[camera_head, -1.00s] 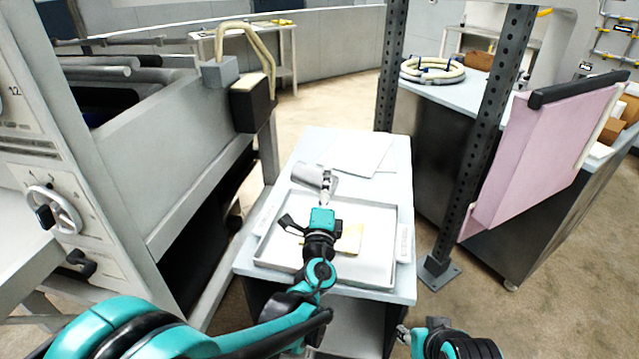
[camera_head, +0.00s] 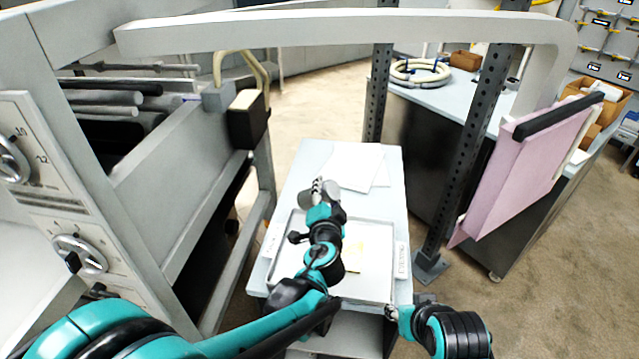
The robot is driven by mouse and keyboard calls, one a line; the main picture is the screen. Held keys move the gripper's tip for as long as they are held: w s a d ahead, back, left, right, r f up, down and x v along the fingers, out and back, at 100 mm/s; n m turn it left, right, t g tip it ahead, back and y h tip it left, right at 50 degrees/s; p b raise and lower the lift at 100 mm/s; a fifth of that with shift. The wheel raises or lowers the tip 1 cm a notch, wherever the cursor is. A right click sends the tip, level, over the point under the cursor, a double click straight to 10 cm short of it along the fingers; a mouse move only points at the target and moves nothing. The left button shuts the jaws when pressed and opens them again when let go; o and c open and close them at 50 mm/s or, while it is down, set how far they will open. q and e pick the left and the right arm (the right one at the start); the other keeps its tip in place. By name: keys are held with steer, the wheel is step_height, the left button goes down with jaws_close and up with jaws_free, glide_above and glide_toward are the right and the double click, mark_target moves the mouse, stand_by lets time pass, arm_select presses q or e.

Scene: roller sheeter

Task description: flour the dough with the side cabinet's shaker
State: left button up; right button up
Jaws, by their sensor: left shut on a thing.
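The side cabinet (camera_head: 395,180) stands in the middle with a shallow tray (camera_head: 386,296) on top. My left gripper (camera_head: 324,190) is shut on a grey metal shaker (camera_head: 306,199) and holds it above the far left part of the tray. The shaker is partly hidden by the gripper. A pale yellowish piece, which looks like the dough (camera_head: 355,268), shows in the tray to the right of my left arm, which hides part of it. My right gripper (camera_head: 392,314) is low at the cabinet's front right; its jaws are too small to read.
The roller sheeter (camera_head: 170,170) with handwheels stands at left. White sheets (camera_head: 352,165) lie on the cabinet's far end. A perforated post (camera_head: 460,170) and a pink panel (camera_head: 525,170) stand at right. A pale bar (camera_head: 330,30) crosses the top of the view.

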arm_select(q)
steer(key=r+n+p, duration=0.1)
steer(key=p, duration=0.1)
steer(key=a+r+n+g+h+p, duration=0.1)
steer(key=p, duration=0.1)
steer(key=r+n+g+p, duration=0.1)
steer(key=n+p, duration=0.1)
steer(key=shift+w+a+r, duration=0.15)
steer(key=shift+w+r, duration=0.1)
steer(key=shift+r, duration=0.1)
steer(key=shift+w+a+r+n+g+h+p, duration=0.1)
steer(key=shift+a+r+n+g+h+p, duration=0.15)
steer(key=shift+n+h+p, duration=0.3)
steer(key=shift+w+r+n+g+h+p, duration=0.15)
steer(key=shift+r+n+h+p, duration=0.15)
steer(key=shift+p, duration=0.4)
steer(key=shift+a+r+n+h+p, duration=0.15)
steer(key=shift+r+n+h+p, duration=0.25)
steer(key=shift+n+p, duration=0.35)
